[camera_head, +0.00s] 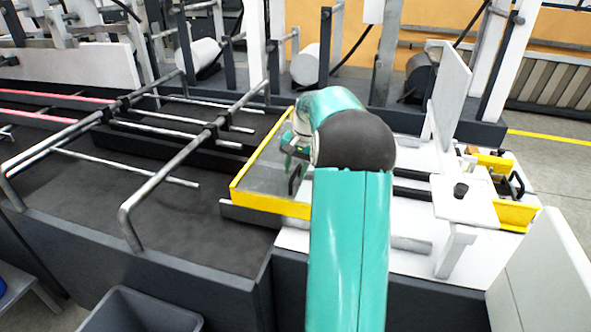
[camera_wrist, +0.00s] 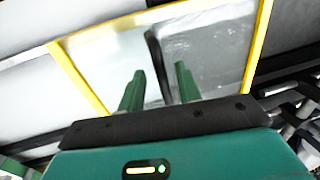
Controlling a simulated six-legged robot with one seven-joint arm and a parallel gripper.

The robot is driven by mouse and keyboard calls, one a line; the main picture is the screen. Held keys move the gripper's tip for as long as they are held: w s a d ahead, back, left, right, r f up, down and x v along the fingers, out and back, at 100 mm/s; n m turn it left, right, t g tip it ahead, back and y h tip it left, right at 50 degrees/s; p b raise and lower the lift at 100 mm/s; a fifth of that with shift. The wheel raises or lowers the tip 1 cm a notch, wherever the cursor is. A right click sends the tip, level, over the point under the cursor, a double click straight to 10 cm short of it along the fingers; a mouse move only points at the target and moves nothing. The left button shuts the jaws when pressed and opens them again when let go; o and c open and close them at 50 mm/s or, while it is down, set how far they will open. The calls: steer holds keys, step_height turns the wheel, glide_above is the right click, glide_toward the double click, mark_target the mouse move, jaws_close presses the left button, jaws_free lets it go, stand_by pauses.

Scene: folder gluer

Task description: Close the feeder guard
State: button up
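The guard is a clear panel in a yellow frame (camera_head: 270,204), left of my arm at the middle of the machine. I cannot tell its exact tilt. My gripper (camera_head: 292,165) is over the panel, partly hidden by my own wrist. In the wrist view the yellow frame (camera_wrist: 75,80) surrounds the clear panel, with a dark curved handle (camera_wrist: 153,50) on it. My gripper's two green fingers (camera_wrist: 159,84) are spread apart, with the handle showing between them. A gap shows beside the handle, and I cannot tell whether either finger touches it.
Metal rails (camera_head: 165,175) run over the dark bed on the left. A white upright plate (camera_head: 450,95) and a yellow tray-like part (camera_head: 515,213) with a black handle stand on the right. A grey bin (camera_head: 140,312) is at the front left.

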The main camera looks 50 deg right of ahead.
steer(key=shift+f, duration=0.15)
jaws_close()
steer(key=s+d, duration=0.7)
steer(key=s, duration=0.6)
steer(key=s+d, duration=0.7)
steer(key=s, duration=0.7)
steer(key=shift+s, duration=0.1)
